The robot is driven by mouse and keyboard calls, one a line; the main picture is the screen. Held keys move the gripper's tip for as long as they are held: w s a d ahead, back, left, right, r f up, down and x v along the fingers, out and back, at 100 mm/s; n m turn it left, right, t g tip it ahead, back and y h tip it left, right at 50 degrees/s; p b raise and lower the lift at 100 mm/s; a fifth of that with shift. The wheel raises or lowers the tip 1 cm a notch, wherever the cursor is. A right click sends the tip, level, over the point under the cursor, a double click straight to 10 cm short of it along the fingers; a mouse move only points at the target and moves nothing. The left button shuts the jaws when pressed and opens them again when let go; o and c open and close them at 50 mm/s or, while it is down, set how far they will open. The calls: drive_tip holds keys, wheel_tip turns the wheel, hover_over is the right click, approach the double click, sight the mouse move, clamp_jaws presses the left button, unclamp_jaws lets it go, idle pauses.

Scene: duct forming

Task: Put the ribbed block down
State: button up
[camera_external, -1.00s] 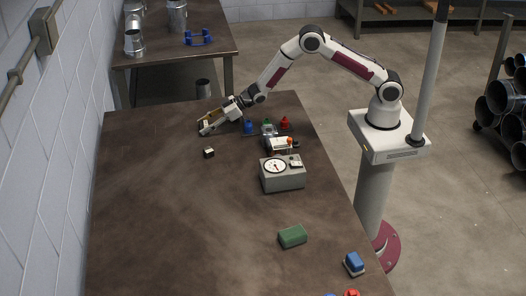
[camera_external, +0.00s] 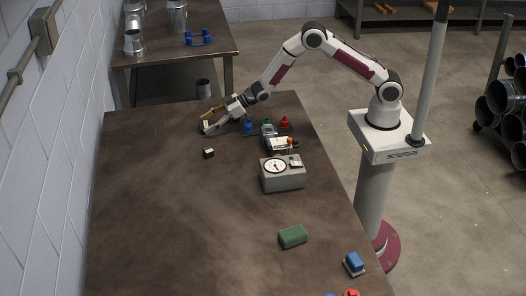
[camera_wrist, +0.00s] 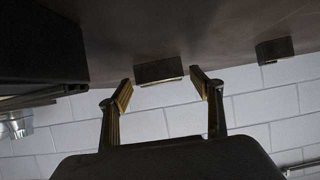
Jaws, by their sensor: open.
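A small dark block, which I take for the ribbed block (camera_wrist: 158,71), shows in the wrist view between and just beyond my fingertips. It rests against the table surface, which is at the top of this view. Its ribs are too dark to make out. My gripper (camera_wrist: 165,85) is open, with a finger on each side of the block and visible gaps to it. In the external view my gripper (camera_external: 207,122) is low over the far left part of the table, and the block there is mostly hidden by the fingers.
Another small dark block (camera_external: 208,153) stands nearer on the table (camera_external: 160,220). Blue (camera_external: 248,127) and red (camera_external: 285,123) pieces and a gauge box (camera_external: 282,175) are to the right. The left table is clear.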

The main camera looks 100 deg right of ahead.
drive_tip(key=shift+v, duration=5.15)
drive_tip(key=shift+s+r, duration=0.15)
drive_tip(key=shift+r, duration=0.35)
drive_tip(key=s+a+r+g+h, duration=0.1)
drive_tip(key=s+a+r+g, duration=0.1)
drive_tip(key=s+r, duration=0.6)
drive_tip(key=s+a+r+g+h, duration=0.1)
drive_tip(key=s+a+r, duration=0.2)
drive_tip(key=s+r, duration=0.5)
drive_tip(key=s+a+g, duration=0.1)
drive_tip(key=s+a, duration=0.2)
drive_tip(key=s, duration=0.6)
drive_tip(key=s+a+r+g+y, duration=0.1)
drive_tip(key=s+a, duration=0.2)
drive_tip(key=s, duration=0.6)
drive_tip(key=s+a+g, duration=0.1)
drive_tip(key=s+a, duration=0.2)
drive_tip(key=s, duration=0.7)
drive_tip(key=shift+r+g+y, duration=0.3)
drive_tip(key=shift+r, duration=0.05)
